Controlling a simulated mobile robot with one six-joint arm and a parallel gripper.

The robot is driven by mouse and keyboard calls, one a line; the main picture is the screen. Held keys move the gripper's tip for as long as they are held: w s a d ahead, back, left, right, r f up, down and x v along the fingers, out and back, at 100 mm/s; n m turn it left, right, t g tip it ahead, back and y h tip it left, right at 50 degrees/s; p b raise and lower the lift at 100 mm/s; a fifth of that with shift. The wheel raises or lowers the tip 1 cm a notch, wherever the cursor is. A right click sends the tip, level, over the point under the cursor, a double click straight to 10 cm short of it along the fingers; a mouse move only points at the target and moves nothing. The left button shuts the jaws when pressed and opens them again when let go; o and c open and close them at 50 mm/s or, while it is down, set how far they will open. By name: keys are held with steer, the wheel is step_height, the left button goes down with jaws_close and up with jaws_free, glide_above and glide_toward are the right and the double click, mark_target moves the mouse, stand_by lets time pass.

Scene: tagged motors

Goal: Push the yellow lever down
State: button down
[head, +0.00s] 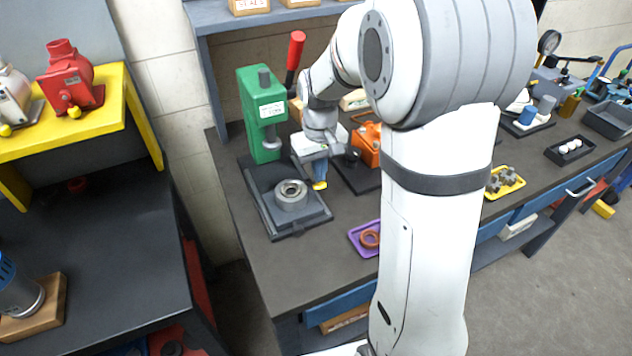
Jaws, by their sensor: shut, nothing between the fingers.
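A green press (262,115) stands on the middle bench, with a dark base and a grey round part (290,194) on it. Its raised lever (295,52) has a red grip, not yellow. I see no clear yellow lever. My gripper (319,180) points down just right of the press base, its fingers together and empty. A small yellow piece shows at the fingertips; I cannot tell whether it is part of the gripper. My arm hides part of the bench to the right.
An orange machine (366,143) stands close right of my gripper. A purple tray (363,239) with a ring lies near the front edge. A yellow tray (504,182) holds several small parts. A red motor (70,80) sits on the yellow stand (112,110) at left.

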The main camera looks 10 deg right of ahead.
mark_target(319, 184)
steer(key=shift+f+b, duration=2.05)
steer(key=shift+f, duration=0.9)
steer(key=shift+r, duration=0.1)
step_height(319, 184, up, 5)
steer(key=p, duration=0.4)
steer(key=shift+r, duration=0.2)
steer(key=shift+r+p, duration=0.6)
steer(key=shift+r, duration=0.2)
